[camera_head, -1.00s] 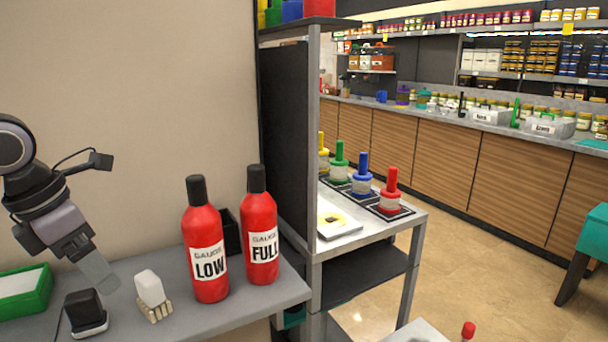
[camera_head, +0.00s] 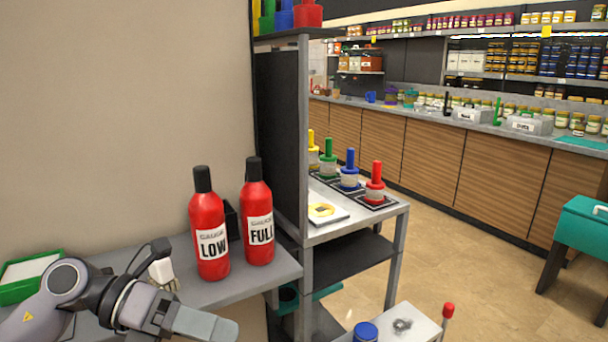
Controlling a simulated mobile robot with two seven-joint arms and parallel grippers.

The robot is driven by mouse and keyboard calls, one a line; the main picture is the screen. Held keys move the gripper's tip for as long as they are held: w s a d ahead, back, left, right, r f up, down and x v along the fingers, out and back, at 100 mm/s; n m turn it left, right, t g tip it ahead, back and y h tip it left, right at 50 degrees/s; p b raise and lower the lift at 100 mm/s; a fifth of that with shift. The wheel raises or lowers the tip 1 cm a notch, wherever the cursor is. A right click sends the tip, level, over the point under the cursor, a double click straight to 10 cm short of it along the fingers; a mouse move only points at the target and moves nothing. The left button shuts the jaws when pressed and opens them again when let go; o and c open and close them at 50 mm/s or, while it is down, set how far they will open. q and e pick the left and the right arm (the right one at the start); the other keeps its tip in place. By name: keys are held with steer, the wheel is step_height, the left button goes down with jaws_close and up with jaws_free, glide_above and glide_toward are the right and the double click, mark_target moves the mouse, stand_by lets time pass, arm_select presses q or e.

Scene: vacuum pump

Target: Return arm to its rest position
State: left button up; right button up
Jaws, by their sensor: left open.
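My left arm comes in from the lower left in the head view. Its left gripper (camera_head: 206,324) is over the front edge of the grey shelf, pointing right, with nothing seen in it. The gap between its fingers is hard to make out from this side. My right gripper is out of view. The red bottle marked LOW (camera_head: 210,222) and the red bottle marked FULL (camera_head: 257,212) stand upright on the shelf, behind and to the right of the gripper, apart from it. A small white object (camera_head: 163,271) is partly hidden behind my arm.
The grey shelf (camera_head: 262,283) holds a green tray (camera_head: 16,290) at left. A side table (camera_head: 357,221) carries yellow, green, blue and red-topped pumps. A low white-topped surface (camera_head: 425,327) with a blue lid (camera_head: 365,332) is at the bottom right. Open floor (camera_head: 470,268) lies beyond.

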arm_select(q)
steer(key=w+a+f+n+t+y, duration=0.15)
steer(key=f+n+t, duration=0.35)
steer(key=n, duration=0.5)
steer(key=a+f+n+t+y+p, duration=0.1)
steer(key=a+f+n+t+y, duration=0.15)
steer(key=n+t, duration=0.65)
steer(key=a+f+n+t+y, duration=0.15)
steer(key=f+n+t, duration=0.35)
steer(key=n, duration=0.7)
steer(key=s+a+f+n+g+y, duration=0.1)
steer(key=s+f+n+g+y, duration=0.2)
steer(key=f, duration=0.6)
steer(key=s+a+f+n+g+y, duration=0.2)
steer(key=s+f+n+g+y, duration=0.1)
steer(key=s+f+n+g, duration=0.2)
steer(key=s+f+n, duration=0.2)
steer(key=s+f, duration=0.2)
steer(key=s, duration=0.1)
steer(key=shift+s+f+p, duration=0.25)
steer(key=shift+p, duration=0.1)
steer(key=shift+a+y, duration=0.1)
steer(key=shift+y, duration=0.15)
